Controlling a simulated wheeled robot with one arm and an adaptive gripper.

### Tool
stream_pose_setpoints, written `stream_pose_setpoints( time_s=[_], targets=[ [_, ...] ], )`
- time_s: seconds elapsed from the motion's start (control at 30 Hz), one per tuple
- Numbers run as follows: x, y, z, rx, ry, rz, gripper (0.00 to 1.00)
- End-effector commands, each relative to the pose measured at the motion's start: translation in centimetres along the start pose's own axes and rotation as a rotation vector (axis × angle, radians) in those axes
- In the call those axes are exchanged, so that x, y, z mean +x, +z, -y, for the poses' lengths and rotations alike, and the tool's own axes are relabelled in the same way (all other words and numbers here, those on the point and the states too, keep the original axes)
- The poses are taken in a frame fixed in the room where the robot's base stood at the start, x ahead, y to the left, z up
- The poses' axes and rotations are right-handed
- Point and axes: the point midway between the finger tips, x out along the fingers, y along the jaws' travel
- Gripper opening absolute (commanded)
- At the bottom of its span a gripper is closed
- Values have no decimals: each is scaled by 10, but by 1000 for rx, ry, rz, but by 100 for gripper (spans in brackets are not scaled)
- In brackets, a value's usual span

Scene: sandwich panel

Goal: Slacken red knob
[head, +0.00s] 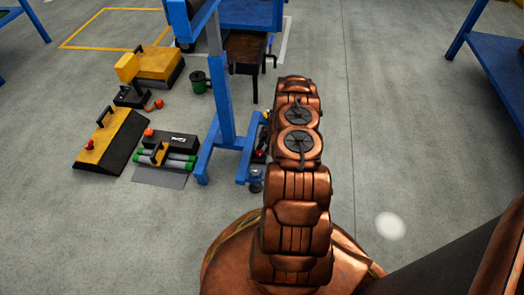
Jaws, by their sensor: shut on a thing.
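A small red knob-like part (260,154) shows just left of my arm, low on the blue stand (222,130). Dark parts beside it are too small to make out. Another red knob (89,144) sits on a yellow and black wedge-shaped block (112,139) on the floor at the left. My copper-coloured arm rises through the middle of the head view, its upper joints close to the right side of the blue stand. My gripper is hidden behind the arm, so I cannot see its fingers or what they touch.
A yellow and black unit (150,66), a black box with green-ended rolls (168,160) and a green can (199,82) stand left of the stand. A blue bench (235,14) is behind, a blue table (495,60) at right. Floor between arm and table is clear.

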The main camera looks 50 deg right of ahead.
Motion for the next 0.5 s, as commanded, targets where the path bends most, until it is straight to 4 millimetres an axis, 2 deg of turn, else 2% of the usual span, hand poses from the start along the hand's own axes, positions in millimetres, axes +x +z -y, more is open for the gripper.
stream_pose_setpoints(
  time_s=[0.47,0.5],
  targets=[
    [3,-2,4,-12,-15,-5,13],
    [3,-2,4,-12,-15,-5,51]
  ],
)
